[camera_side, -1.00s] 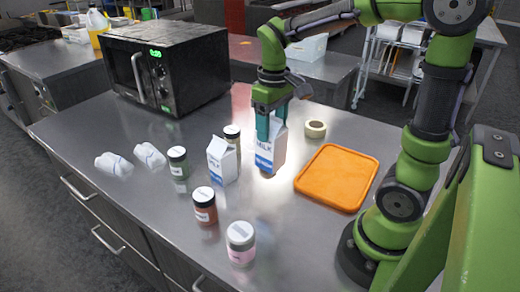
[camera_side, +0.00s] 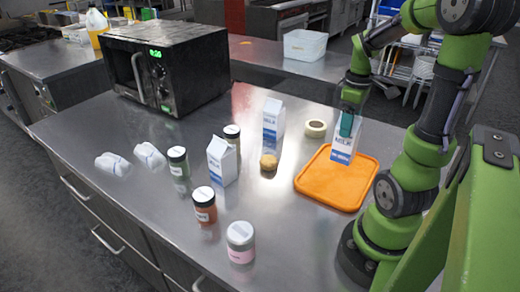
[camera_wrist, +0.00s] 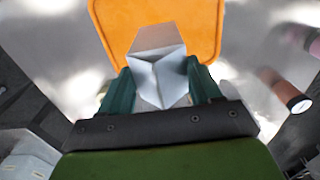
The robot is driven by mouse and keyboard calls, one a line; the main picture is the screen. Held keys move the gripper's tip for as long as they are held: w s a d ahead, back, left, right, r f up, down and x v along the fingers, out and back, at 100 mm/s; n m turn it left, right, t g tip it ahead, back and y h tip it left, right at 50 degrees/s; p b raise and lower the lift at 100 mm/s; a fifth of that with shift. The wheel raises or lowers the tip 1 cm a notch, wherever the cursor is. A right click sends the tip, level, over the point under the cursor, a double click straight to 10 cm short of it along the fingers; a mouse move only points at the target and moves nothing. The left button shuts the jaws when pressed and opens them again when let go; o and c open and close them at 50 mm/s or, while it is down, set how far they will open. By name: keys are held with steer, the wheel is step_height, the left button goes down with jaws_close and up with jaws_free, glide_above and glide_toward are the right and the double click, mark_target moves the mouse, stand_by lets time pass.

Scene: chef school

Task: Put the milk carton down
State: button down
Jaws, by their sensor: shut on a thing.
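My gripper (camera_side: 347,124) is shut on a white and blue milk carton (camera_side: 343,150), holding it upright at the back part of the orange tray (camera_side: 328,190). I cannot tell whether the carton's bottom touches the tray. In the wrist view, the held carton (camera_wrist: 160,72) sits between the two green fingers of my gripper (camera_wrist: 160,88), with the orange tray (camera_wrist: 200,22) beyond it. Two other milk cartons stand on the steel counter: one in the middle (camera_side: 222,161), one farther back (camera_side: 273,118).
A tape roll (camera_side: 316,128) lies just behind the tray. A brown round item (camera_side: 269,162) lies left of the tray. Several jars, such as a pink one (camera_side: 240,242), and two white crumpled items (camera_side: 113,164) are farther left. A microwave (camera_side: 165,66) stands at the back left.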

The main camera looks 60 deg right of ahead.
steer(key=shift+f, duration=2.9)
steer(key=shift+c, duration=1)
jaws_free()
step_height(320, 180, up, 12)
steer(key=shift+w, duration=0.1)
steer(key=w+a+r+m+t+y, duration=0.1)
steer(key=w+a+m+t, duration=0.1)
steer(key=a, duration=1)
steer(key=w+a+r+m+t+y, duration=0.1)
steer(key=w+a+t, duration=0.3)
steer(key=a, duration=0.9)
steer(key=shift+a+m+t, duration=0.15)
steer(key=shift+m+t, duration=0.35)
steer(key=shift+t, duration=0.1)
